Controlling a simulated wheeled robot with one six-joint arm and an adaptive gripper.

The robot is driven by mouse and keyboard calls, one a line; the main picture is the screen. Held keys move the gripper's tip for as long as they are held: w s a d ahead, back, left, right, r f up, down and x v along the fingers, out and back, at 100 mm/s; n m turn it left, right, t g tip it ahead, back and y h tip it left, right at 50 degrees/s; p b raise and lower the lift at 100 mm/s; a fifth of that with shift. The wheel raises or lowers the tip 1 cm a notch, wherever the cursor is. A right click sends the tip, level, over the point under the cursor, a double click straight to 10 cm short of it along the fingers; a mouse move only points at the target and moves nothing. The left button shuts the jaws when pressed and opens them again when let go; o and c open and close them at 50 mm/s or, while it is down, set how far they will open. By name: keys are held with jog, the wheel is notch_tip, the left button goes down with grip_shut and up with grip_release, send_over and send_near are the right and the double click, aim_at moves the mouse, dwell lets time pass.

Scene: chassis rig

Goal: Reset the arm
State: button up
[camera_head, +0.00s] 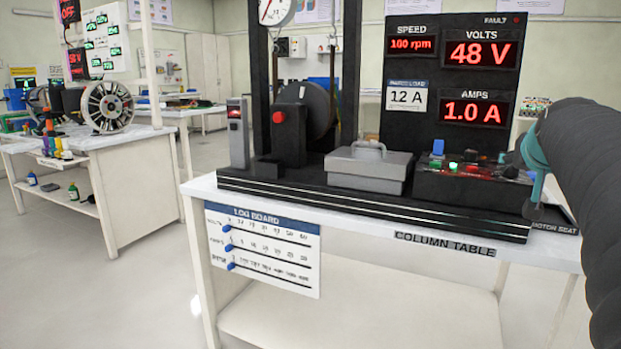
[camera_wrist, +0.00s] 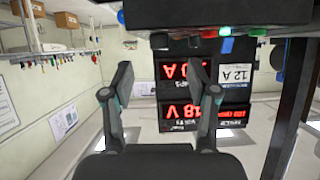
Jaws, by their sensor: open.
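My arm (camera_head: 580,150) shows at the right edge of the head view as a dark ribbed sleeve with a teal band. It reaches over the right end of the column table (camera_head: 360,230). My gripper is not clear in the head view. In the wrist view my gripper (camera_wrist: 163,78) has its two dark fingers spread wide apart. Nothing is between them. Behind them the meter panel (camera_wrist: 205,92) appears upside down, with red digits.
On the table stand a black rig base (camera_head: 370,212), a grey lidded box (camera_head: 368,168), a control box with lit buttons (camera_head: 470,182) and the meter panel (camera_head: 450,110). A log board (camera_head: 262,250) hangs in front. Another bench (camera_head: 120,145) stands left; floor between is clear.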

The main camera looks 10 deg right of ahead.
jog(key=s+a+f+g+y, duration=0.25)
jog(key=a+f, duration=0.25)
jog(key=f, duration=0.3)
jog(key=s+a+f+g+y, duration=0.1)
jog(key=s+a+f, duration=0.35)
jog(key=f, duration=0.35)
jog(key=s+a+f+n+g+y+p, duration=0.1)
jog(key=s+a+f+n, duration=0.2)
jog(key=s+a, duration=0.3)
jog(key=s+a+f+n+g+y+p, duration=0.1)
jog(key=s+a+f, duration=0.5)
jog(key=a, duration=0.9)
jog(key=shift+s+f+n+y, duration=0.3)
jog(key=shift+s+n+y, duration=0.4)
jog(key=shift+n, duration=0.6)
jog(key=shift+s, duration=0.1)
